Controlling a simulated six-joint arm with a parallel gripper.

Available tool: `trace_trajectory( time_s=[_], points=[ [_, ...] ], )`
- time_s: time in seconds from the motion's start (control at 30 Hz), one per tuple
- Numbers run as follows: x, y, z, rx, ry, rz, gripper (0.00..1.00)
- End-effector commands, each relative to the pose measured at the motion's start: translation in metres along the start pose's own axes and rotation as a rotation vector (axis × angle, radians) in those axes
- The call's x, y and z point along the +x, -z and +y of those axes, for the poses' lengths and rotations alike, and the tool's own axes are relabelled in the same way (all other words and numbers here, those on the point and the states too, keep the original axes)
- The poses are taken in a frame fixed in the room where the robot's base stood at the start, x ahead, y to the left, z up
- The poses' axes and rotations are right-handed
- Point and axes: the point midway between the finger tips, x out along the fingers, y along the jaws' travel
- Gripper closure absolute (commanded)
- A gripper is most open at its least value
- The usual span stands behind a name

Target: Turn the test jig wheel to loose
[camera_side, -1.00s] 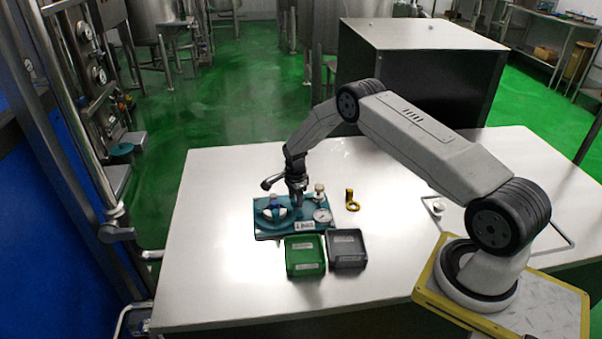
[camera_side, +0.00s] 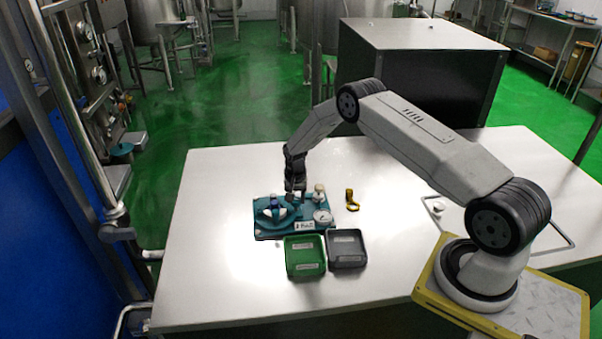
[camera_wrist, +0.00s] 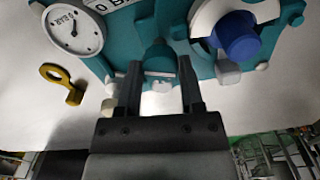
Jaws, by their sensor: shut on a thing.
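The teal test jig (camera_side: 268,232) stands on the white table, with a white gauge (camera_side: 322,216) at its right, which also shows in the wrist view (camera_wrist: 75,30). A white ring with a blue hub (camera_side: 276,203) is at its left; the blue hub also shows in the wrist view (camera_wrist: 235,35). My gripper (camera_side: 295,194) is over the jig's middle. In the wrist view my gripper (camera_wrist: 160,82) is shut on a teal part (camera_wrist: 158,58) with a pale line, apparently the test jig wheel. The fingers and view angle hide its full shape and any loose mark.
A green tray (camera_side: 305,272) and a dark grey tray (camera_side: 347,264) stand in front of the jig. A yellow ring-ended piece (camera_side: 352,200) lies to its right. An off-white knob (camera_side: 319,189) stands behind the gauge. The table left of the jig is clear.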

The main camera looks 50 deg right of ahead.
Motion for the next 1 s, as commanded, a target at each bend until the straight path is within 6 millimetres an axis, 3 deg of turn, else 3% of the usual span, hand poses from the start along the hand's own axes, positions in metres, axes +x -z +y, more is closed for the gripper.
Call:
trace_trajectory(
  time_s=[0.7,1.0],
  points=[
    [-0.0003,0.0006,0.0004,-0.675,0.0,0.001,1.0],
    [-0.0003,0.0007,0.0004,-0.888,0.0,0.001,1.0]
  ],
)
